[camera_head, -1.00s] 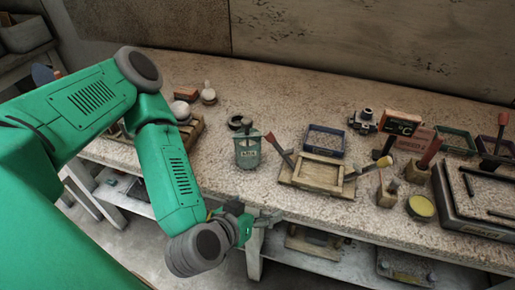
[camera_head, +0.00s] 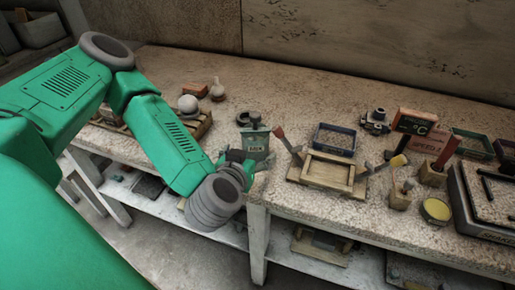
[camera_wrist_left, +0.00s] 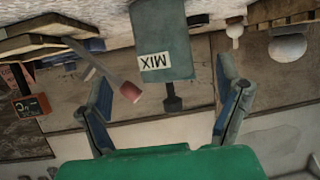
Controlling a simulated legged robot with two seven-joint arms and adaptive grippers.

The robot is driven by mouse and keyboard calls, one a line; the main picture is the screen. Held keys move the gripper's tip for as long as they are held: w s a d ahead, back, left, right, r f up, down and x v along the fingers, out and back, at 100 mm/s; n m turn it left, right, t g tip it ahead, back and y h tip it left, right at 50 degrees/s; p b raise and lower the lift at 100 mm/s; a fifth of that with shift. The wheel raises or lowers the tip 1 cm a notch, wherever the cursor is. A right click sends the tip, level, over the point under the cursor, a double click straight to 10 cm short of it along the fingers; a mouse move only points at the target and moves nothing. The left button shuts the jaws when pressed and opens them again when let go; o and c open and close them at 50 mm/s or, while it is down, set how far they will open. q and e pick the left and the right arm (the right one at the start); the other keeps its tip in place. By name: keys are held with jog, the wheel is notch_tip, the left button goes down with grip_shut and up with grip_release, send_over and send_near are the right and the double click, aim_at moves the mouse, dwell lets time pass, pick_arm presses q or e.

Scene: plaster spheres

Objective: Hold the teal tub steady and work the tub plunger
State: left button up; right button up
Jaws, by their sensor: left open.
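The teal tub (camera_head: 255,144) stands upright on the bench, near its front edge, with a label on its side. Its dark plunger (camera_head: 255,118) sticks up from the top. In the left wrist view the scene is upside down; the tub (camera_wrist_left: 163,42) reads MIX, and the plunger (camera_wrist_left: 172,100) points down. My left gripper (camera_head: 240,158) is open in front of the tub, and its arm hides some of the bench edge. In the left wrist view its fingers (camera_wrist_left: 163,75) are spread wide on either side of the tub, with no visible contact. My right gripper is not in view.
A red-handled tool (camera_head: 280,133) leans close right of the tub, by a wooden frame (camera_head: 327,170). In the left wrist view its handle (camera_wrist_left: 130,91) shows near one finger. A white sphere (camera_head: 188,104) sits left. The right side of the bench is crowded.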

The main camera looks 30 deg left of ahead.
aim_at(259, 138)
pick_arm(q)
jog(key=x, duration=0.7)
jog(key=shift+w+a+f, duration=0.1)
jog(key=shift+w+a, duration=0.05)
jog(key=shift+a, duration=0.35)
jog(key=shift+w+f, duration=0.15)
jog(key=shift+w, duration=0.4)
jog(key=shift+d, duration=0.15)
jog(key=c, duration=1.7)
jog(key=o, duration=1.5)
jog(key=c, duration=1)
